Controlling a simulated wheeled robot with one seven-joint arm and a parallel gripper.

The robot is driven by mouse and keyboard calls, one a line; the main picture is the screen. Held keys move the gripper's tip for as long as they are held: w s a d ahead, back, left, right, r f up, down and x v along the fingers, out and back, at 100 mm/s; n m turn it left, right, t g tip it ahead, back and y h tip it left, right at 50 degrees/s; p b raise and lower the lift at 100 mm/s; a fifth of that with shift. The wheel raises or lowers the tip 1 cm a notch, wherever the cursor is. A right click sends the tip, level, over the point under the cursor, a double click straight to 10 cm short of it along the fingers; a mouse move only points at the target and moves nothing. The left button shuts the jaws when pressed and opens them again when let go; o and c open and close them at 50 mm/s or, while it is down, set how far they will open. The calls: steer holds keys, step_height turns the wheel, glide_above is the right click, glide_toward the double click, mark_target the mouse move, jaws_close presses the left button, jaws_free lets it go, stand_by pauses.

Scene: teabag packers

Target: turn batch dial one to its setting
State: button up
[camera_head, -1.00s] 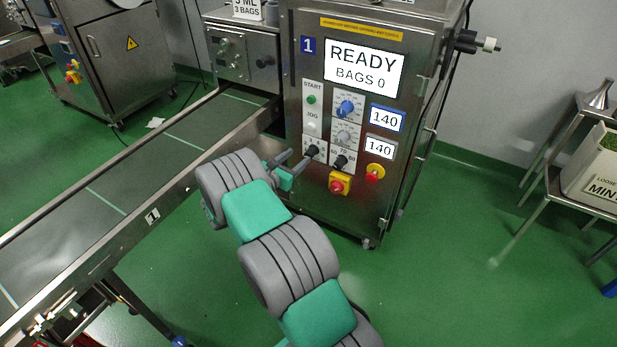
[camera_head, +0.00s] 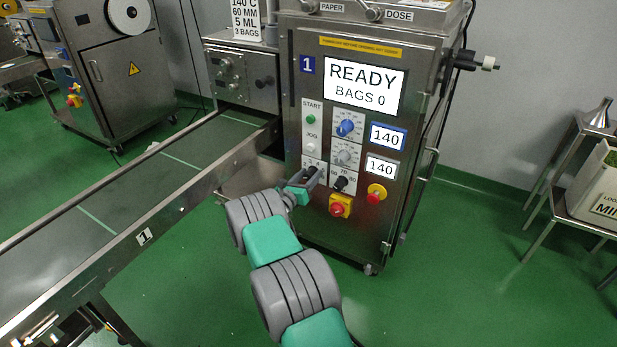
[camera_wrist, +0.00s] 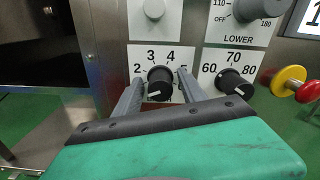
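The batch dial (camera_wrist: 160,83) is a black knob on a white plate with 2, 3 and 4 readable around it; other numbers are partly hidden. Its white pointer mark points to the lower left. My gripper (camera_wrist: 160,76) is open, with one finger on each side of the dial and a visible gap on both sides. In the head view my gripper (camera_head: 311,176) is at the machine's front panel and mostly hides the dial. A sign (camera_head: 246,17) on the machine reads 140 C, 60 MM, 5 ML, 3 BAGS. The screen (camera_head: 364,86) reads READY, BAGS 0.
Close right of the dial is a black 60-70-80 knob (camera_wrist: 235,82). A red-and-yellow button (camera_wrist: 290,82) sticks out further right. The blue upper knob (camera_head: 346,127), grey lower knob (camera_head: 346,157) and red-yellow switch (camera_head: 340,206) are nearby. A conveyor (camera_head: 150,190) runs along the left.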

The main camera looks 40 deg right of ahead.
jaws_close()
steer(key=shift+m, duration=0.4)
steer(key=m+b, duration=0.1)
steer(key=m, duration=0.2)
steer(key=shift+f+m, duration=0.1)
steer(key=shift+m, duration=0.2)
steer(key=m+b, duration=0.1)
steer(key=m, duration=0.3)
steer(key=shift+s+b, duration=0.1)
steer(key=shift+b, duration=0.3)
steer(key=m+b, duration=0.1)
steer(key=m, duration=0.4)
steer(key=shift+f+b, duration=0.1)
steer(key=shift+b, duration=0.25)
steer(key=m+b, duration=0.1)
steer(key=m, duration=0.3)
steer(key=shift+b, duration=0.3)
steer(key=shift+m, duration=0.3)
